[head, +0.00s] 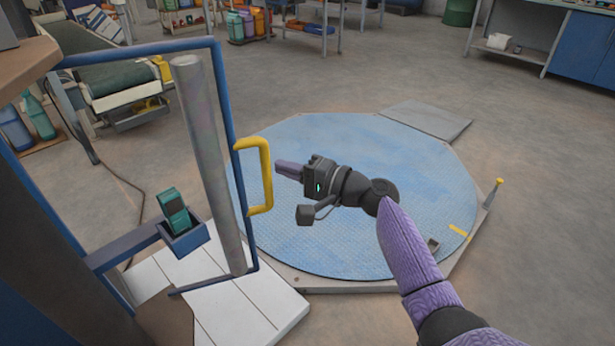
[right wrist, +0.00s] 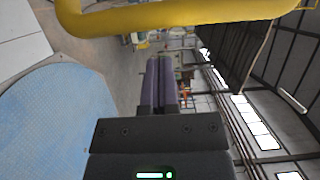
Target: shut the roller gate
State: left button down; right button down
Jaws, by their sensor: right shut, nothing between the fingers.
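The roller gate is a blue tube frame (head: 229,125) with a long grey roller (head: 207,150) standing nearly upright in it. It extends out from the brown and blue machine body at the left. A yellow D-shaped handle (head: 268,178) is fixed to the outer side of the frame. My right gripper (head: 280,167) is shut and empty, its purple fingertips just right of the handle in the head view. In the right wrist view, the shut fingers (right wrist: 158,62) point forward and the yellow handle (right wrist: 175,16) crosses above them. Whether they touch it, I cannot tell. My left gripper is out of view.
White boards (head: 245,310) lie under the gate. A green item sits in a blue holder (head: 184,238) left of the roller. A conveyor (head: 115,77) and shelves stand behind.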

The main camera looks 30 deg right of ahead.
jog(key=s+a, duration=0.1)
jog(key=a, duration=0.1)
jog(key=shift+s+a+p, duration=0.35)
